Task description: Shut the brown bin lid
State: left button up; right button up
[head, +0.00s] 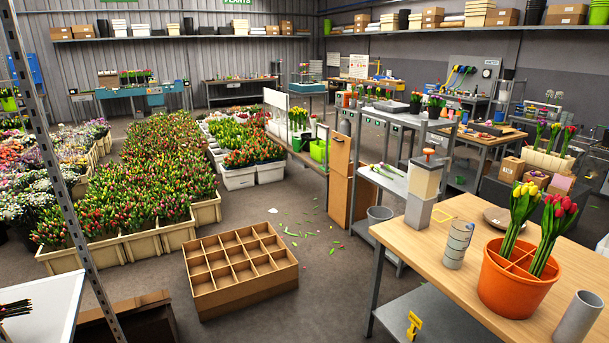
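A tall brown bin (340,199) stands on the floor right of the middle in the head view, against the left end of the grey workbench. A brown panel that looks like its lid (340,153) stands upright above the bin body, with a small dark spot near its top. The lid looks raised, not lying flat over the bin. The bin's opening cannot be made out from here. Neither of my grippers is in the view.
A divided cardboard box (240,297) sits on the floor in front, with leaf scraps behind it. A wooden table (425,240) with an orange tulip pot (512,285) fills the right front. Tulip crates (140,245) stand left. Floor between box and bin is mostly clear.

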aim_at(340, 147)
jog(key=i+l+u, duration=0.15)
jog(key=i, duration=1.5)
jog(key=i+z, duration=0.1)
jog(key=i, duration=0.45)
jog(key=i+j+z, duration=0.1)
jog(key=i, duration=0.45)
jog(key=i+j+z, duration=0.1)
jog(key=i, duration=0.45)
jog(key=i+j+z, duration=0.25)
jog(key=i, duration=0.2)
jog(key=i+j+z, duration=0.1)
jog(key=i+z, duration=0.15)
jog(key=i, duration=0.2)
